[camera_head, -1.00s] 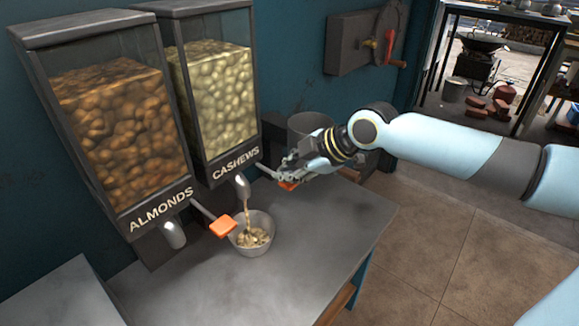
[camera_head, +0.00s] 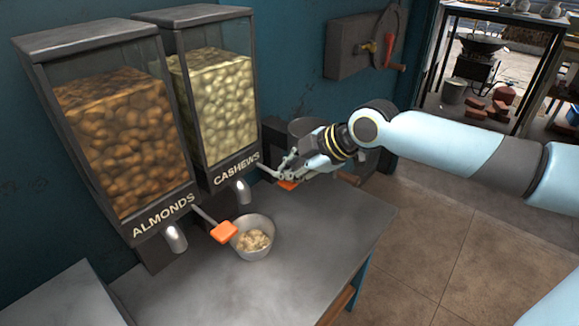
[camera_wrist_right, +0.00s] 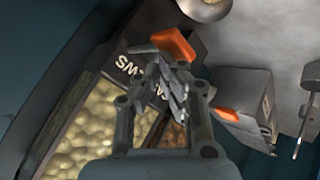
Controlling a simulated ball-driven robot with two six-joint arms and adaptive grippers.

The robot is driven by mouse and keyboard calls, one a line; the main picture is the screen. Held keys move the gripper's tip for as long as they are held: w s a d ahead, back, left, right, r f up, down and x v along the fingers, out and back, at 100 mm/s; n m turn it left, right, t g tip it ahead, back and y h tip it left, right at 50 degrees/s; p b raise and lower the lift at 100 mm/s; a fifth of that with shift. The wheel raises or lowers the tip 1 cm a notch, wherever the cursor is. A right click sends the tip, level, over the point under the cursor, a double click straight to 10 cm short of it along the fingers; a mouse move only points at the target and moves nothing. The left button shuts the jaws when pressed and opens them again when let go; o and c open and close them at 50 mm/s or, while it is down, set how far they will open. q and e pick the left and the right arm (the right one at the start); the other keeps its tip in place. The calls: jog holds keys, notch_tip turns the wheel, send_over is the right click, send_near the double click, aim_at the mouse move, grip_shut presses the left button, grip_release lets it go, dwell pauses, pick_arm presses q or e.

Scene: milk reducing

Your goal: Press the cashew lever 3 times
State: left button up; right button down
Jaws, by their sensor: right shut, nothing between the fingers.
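The cashew dispenser (camera_head: 217,105) stands against the wall with pale nuts inside. Its lever's orange tip (camera_head: 288,185) sticks out at the right, partly hidden by my right gripper (camera_head: 284,171). That gripper is shut and empty, with its fingers just above or against the lever; contact is unclear. The right wrist view shows the fingers (camera_wrist_right: 172,80) close to an orange lever tip (camera_wrist_right: 173,43). A grey bowl (camera_head: 250,255) with some cashews stands on the table in front of the cashew spout (camera_head: 243,191). No nuts fall from the spout. My left gripper is not seen.
The almond dispenser (camera_head: 118,130) stands to the left. Its orange lever tip (camera_head: 223,232) is close beside the bowl's left rim. A grey bucket (camera_head: 305,127) stands behind my right gripper. The table (camera_head: 320,245) is clear to the right of the bowl.

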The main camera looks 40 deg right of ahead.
jog(key=shift+r+p, duration=0.35)
jog(key=shift+r, duration=0.3)
jog(key=shift+r, duration=0.1)
notch_tip(320, 180, up, 5)
jog(key=p, duration=0.4)
dwell(1.6)
notch_tip(320, 180, up, 4)
jog(key=shift+f, duration=0.2)
